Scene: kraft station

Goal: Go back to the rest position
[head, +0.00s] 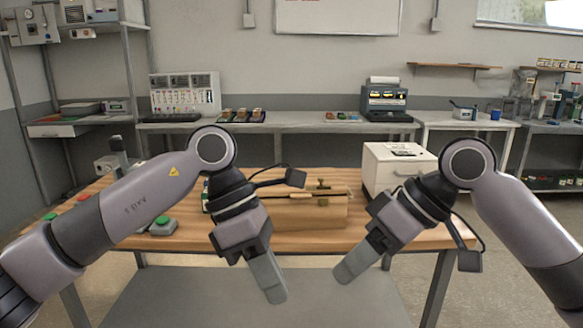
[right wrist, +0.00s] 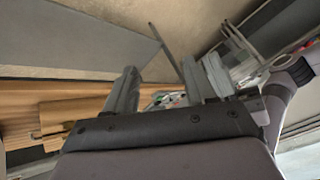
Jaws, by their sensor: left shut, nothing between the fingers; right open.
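My left gripper (head: 271,283) hangs in front of the wooden table's near edge, pointing down and slightly right. Its fingers are together with nothing between them. My right gripper (head: 352,264) hangs to the right of it, angled down and left, apart from it and empty. In the right wrist view my right gripper (right wrist: 165,85) shows its two fingers spread apart with a clear gap. Neither gripper touches anything that I can see.
The wooden table (head: 330,243) carries a brown box (head: 306,213) behind the grippers and a green-button box (head: 163,226) at left. A white cabinet (head: 398,165) stands at the back right. A back bench (head: 290,128) holds equipment. Space before the table is clear.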

